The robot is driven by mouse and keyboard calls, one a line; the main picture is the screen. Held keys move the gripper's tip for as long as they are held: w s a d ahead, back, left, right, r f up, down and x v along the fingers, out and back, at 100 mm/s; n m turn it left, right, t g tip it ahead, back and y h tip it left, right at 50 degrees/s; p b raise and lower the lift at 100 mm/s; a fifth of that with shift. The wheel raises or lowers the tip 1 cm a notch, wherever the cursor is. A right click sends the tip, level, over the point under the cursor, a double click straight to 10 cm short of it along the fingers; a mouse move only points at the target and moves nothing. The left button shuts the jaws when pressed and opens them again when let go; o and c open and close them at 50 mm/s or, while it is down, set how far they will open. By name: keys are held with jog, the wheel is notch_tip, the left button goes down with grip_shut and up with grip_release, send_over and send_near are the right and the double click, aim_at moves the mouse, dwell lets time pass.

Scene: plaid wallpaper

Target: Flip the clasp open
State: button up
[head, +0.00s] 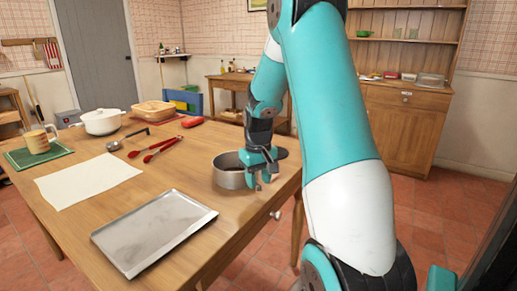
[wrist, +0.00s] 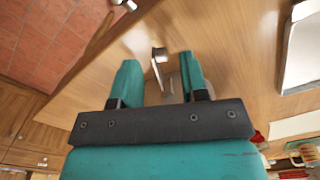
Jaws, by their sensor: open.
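A round grey metal tin (head: 229,178) stands near the right edge of the wooden table. My gripper (head: 261,178) points down at the tin's near right side. In the wrist view my gripper (wrist: 159,80) is open, with its two teal fingers apart. A small metal clasp (wrist: 158,54) shows between and just beyond the fingertips, nearer the right finger; I cannot tell whether they touch. The clasp's exact angle against the tin is unclear. Most of the tin is hidden behind the gripper in the wrist view.
The wooden table (head: 178,172) also holds a metal tray (head: 155,230), a white sheet (head: 88,183), red tongs (head: 160,150), a white pot (head: 101,121), and a glass mug (head: 36,141) on a green mat. A drawer knob (head: 276,215) sticks out at the table's front right.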

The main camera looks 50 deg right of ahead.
aim_at(258, 186)
notch_tip(258, 186, up, 16)
jog(key=p, duration=0.2)
jog(key=shift+f+p, duration=0.2)
jog(key=shift+p, duration=0.1)
